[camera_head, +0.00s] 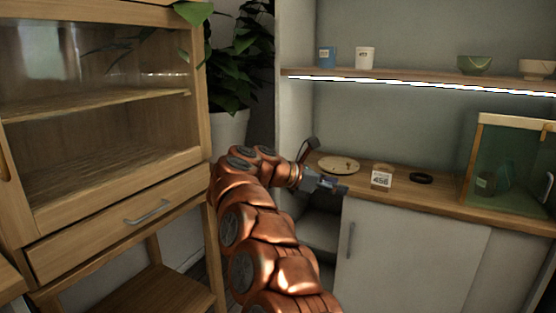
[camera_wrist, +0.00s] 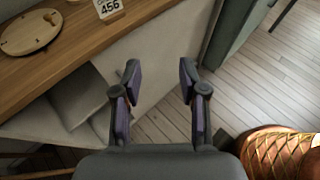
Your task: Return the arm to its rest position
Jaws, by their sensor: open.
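My copper-coloured arm (camera_head: 262,225) reaches up and forward from the bottom of the head view. My gripper (camera_head: 330,186) is at its end, in front of the wooden counter's edge. In the wrist view my gripper (camera_wrist: 158,82) is open, its two dark fingers apart with nothing between them. Below the fingers are the pale cabinet front and the plank floor. Part of my copper arm shows at the lower right of the wrist view (camera_wrist: 282,155).
The counter (camera_head: 450,205) holds a round wooden plate (camera_head: 338,164), a "456" card (camera_head: 381,180), a black ring (camera_head: 421,178) and a glass case (camera_head: 505,165). A shelf (camera_head: 420,75) above bears cups and bowls. A wooden cabinet (camera_head: 100,215) and potted plant (camera_head: 235,75) stand left.

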